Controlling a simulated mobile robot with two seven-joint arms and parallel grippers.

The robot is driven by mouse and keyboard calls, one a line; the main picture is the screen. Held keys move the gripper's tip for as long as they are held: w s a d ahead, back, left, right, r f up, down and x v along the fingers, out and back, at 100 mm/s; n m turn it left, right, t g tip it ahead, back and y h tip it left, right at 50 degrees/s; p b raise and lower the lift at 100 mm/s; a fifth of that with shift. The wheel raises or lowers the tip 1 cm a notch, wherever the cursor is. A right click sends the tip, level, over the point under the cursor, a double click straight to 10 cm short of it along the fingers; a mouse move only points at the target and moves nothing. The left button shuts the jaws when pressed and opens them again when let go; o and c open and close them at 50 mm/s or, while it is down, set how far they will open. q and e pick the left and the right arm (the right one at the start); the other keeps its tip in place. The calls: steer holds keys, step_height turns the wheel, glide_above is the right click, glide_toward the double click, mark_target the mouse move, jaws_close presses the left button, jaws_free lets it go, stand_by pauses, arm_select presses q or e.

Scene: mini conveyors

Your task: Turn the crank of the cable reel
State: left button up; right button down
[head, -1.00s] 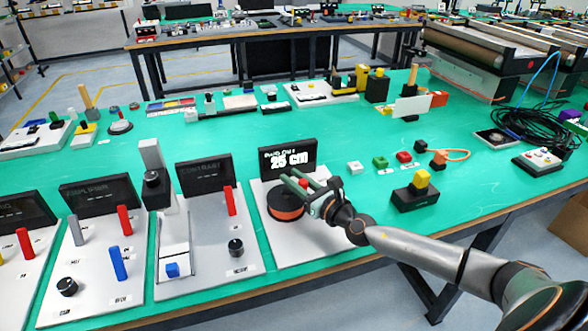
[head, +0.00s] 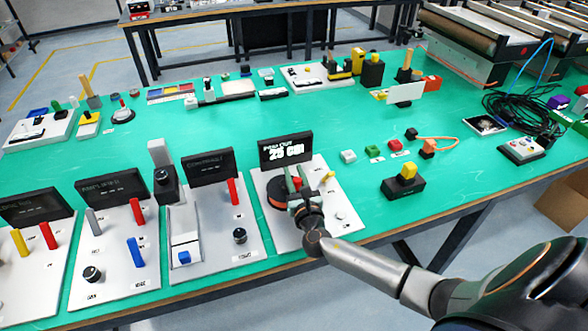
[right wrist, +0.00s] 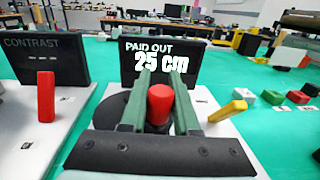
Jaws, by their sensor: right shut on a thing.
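The cable reel is a dark drum with an orange band (head: 275,194) on a white panel (head: 266,228). Its black display (head: 270,155) reads "PAID OUT 25 cm", and it also shows in the right wrist view (right wrist: 135,73). The red crank knob (right wrist: 160,104) stands between the two green fingers of my right gripper (right wrist: 160,95), which is shut on it. In the head view the right gripper (head: 298,184) is over the right part of the reel and covers some of it. My left gripper is not in view.
A yellow lever (head: 328,177) stands just right of the reel. The contrast panel (head: 213,225) with a red lever (head: 234,191) adjoins on the left. Small colored blocks and a yellow-topped black box (head: 403,185) lie to the right.

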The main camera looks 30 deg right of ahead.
steer(key=shift+h, duration=0.3)
steer(key=c, duration=0.7)
jaws_free()
steer(key=shift+o, duration=0.2)
steer(key=v, duration=1.2)
steer(key=shift+s+a+r, duration=0.15)
steer(key=shift+s, duration=0.15)
